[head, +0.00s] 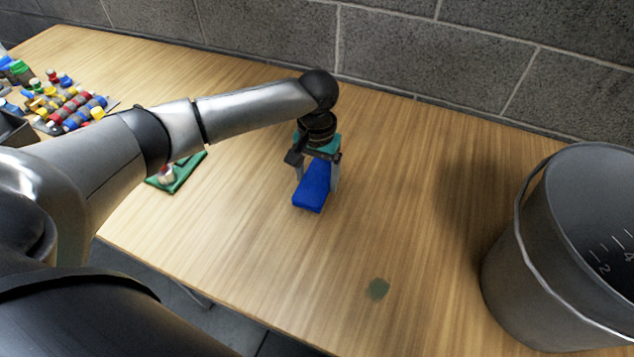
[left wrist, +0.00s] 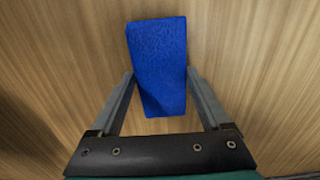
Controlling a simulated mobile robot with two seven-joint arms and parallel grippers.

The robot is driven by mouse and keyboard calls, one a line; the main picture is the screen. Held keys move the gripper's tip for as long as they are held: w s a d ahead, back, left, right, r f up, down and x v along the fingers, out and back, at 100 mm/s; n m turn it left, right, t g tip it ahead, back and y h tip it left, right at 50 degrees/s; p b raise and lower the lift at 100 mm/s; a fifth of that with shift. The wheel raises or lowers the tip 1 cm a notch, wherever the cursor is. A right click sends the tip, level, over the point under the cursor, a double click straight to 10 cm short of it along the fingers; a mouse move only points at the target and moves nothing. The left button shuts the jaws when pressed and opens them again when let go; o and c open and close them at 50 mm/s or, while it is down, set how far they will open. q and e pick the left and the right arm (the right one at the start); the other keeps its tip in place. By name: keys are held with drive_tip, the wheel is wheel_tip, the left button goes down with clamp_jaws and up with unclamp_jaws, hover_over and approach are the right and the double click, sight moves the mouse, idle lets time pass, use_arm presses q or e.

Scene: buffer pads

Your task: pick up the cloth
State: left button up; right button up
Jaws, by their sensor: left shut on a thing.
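The cloth (head: 313,190) is a blue, block-shaped piece at the middle of the wooden table in the head view. My left gripper (head: 317,183) reaches down over it from above, with one finger on each side. In the left wrist view the cloth (left wrist: 158,50) lies lengthwise between the two fingers of the left gripper (left wrist: 160,74), which is shut on it. Its far end sticks out beyond the fingertips. Whether it still touches the table is hard to tell. My right gripper is not in view.
A large grey bucket (head: 530,260) stands at the right. A green pad (head: 183,180) with small items on it lies left of the cloth. Several colourful parts (head: 70,107) sit at the far left. A block wall closes the back.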

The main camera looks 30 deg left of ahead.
sight(317, 180)
use_arm(q)
drive_tip(key=shift+c, duration=0.5)
drive_tip(key=shift+r, duration=0.15)
wheel_tip(317, 180, up, 20)
drive_tip(key=p, duration=0.5)
drive_tip(key=shift+p, duration=0.35)
drive_tip(key=o, duration=0.8)
drive_tip(key=c, duration=0.6)
drive_tip(key=shift+c, duration=0.2)
